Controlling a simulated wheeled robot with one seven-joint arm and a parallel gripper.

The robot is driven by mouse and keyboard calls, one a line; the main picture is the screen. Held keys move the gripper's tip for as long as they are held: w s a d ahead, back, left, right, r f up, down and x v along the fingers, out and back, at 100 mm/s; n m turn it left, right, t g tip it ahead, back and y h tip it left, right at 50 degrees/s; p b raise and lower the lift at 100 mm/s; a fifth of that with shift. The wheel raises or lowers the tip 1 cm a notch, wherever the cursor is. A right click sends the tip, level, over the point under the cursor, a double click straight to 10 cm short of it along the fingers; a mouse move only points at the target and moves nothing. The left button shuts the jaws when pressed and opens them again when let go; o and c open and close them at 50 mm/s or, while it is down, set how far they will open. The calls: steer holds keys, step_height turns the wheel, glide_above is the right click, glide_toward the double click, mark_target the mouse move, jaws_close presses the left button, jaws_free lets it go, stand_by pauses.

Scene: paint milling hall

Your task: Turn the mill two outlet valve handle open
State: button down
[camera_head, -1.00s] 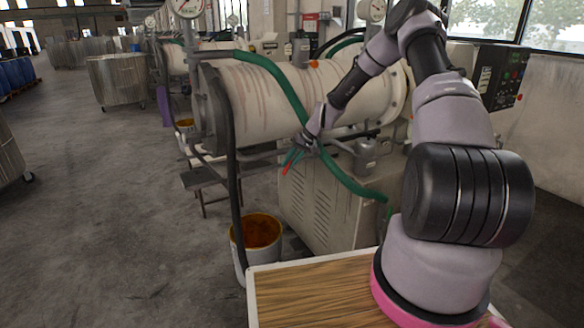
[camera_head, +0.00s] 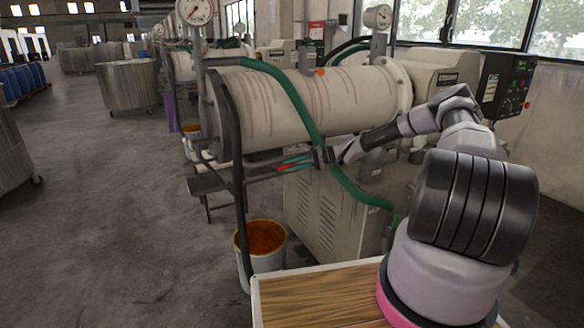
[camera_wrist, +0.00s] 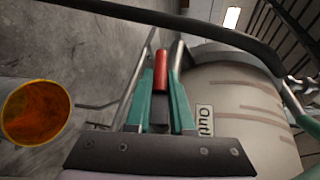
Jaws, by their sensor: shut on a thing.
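The red valve handle (camera_wrist: 161,72) stands between the fingers of my gripper (camera_wrist: 163,62) in the wrist view. My gripper is shut on the handle. In the head view my gripper (camera_head: 290,163) reaches leftward beneath the mill's pale cylinder (camera_head: 300,105), with a little red showing at its fingers. The valve body is mostly hidden by my gripper.
A bucket of orange-brown paint (camera_head: 262,240) stands on the floor below, with a dark hose (camera_head: 237,180) running down beside it. A green hose (camera_head: 290,90) crosses the cylinder near my arm. A grey stand (camera_head: 208,186) is at left. The left floor is mostly open.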

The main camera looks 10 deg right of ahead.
steer(key=shift+r+m+y, duration=0.25)
steer(key=shift+m+y, duration=0.05)
steer(key=shift+y, duration=0.6)
steer(key=shift+s, duration=0.1)
steer(key=c, duration=0.8)
jaws_free()
